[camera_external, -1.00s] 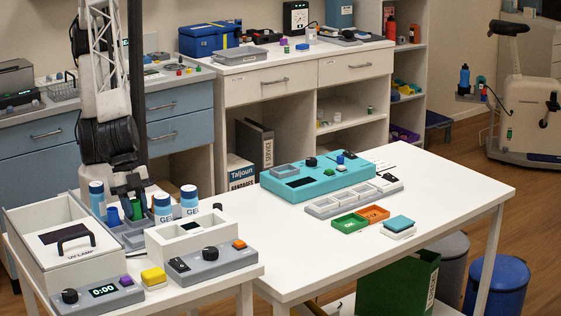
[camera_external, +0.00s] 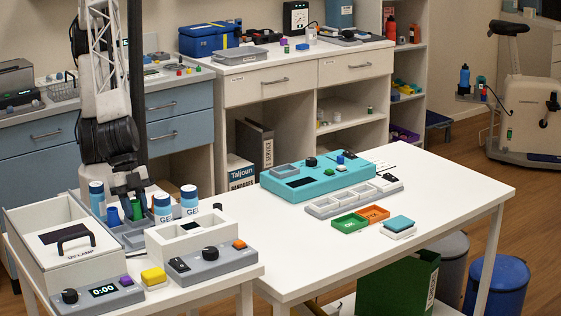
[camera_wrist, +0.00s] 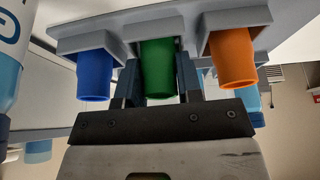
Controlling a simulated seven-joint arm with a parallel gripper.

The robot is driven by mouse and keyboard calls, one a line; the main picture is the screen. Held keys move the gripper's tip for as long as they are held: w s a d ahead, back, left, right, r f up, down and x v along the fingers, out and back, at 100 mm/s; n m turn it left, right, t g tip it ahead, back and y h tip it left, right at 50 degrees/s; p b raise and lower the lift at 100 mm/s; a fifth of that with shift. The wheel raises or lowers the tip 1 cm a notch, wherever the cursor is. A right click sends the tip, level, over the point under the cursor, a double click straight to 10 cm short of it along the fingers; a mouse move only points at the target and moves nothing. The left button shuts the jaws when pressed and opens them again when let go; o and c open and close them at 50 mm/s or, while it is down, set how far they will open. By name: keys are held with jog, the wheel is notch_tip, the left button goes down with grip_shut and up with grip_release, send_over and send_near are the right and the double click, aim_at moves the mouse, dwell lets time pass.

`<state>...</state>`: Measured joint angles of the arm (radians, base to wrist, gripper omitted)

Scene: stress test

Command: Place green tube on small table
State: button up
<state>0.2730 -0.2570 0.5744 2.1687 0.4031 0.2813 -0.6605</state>
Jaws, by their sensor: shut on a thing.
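The green tube (camera_wrist: 158,72) sits in the grey rack (camera_wrist: 175,22) between a blue tube (camera_wrist: 95,76) and an orange tube (camera_wrist: 231,58) in the wrist view. My gripper (camera_wrist: 157,80) is shut on the green tube, with one dark finger on each side of it. In the external view, my gripper (camera_external: 131,190) points down at the rack, and the green tube (camera_external: 136,210) shows beside the blue tube. The orange tube is hard to make out there. The rack stands on a white table (camera_external: 220,290) at the lower left, the smaller of two white tables.
Several blue-and-white gel bottles (camera_external: 189,199) stand close around the rack. A UV lamp box (camera_external: 65,240), a white-and-grey device (camera_external: 205,255) and a yellow block (camera_external: 153,276) crowd this table. The larger white table (camera_external: 440,210) has free room at its right and front.

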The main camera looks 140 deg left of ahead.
jog(key=shift+s+f, duration=0.25)
jog(key=shift+f, duration=0.9)
jog(key=o, duration=0.8)
jog(key=shift+o, duration=1.2)
jog(key=w+v, duration=0.1)
jog(key=v, duration=0.8)
jog(key=shift+r, duration=0.6)
jog(key=s+a+r+g, duration=0.1)
jog(key=s+a+r, duration=0.5)
jog(key=s, duration=0.4)
jog(key=s+a+r+g, duration=0.1)
jog(key=s+a+r, duration=0.5)
jog(key=s, duration=0.4)
jog(key=shift+s+a+r, duration=0.3)
jog(key=shift+s+r, duration=0.1)
jog(key=shift+r, duration=0.45)
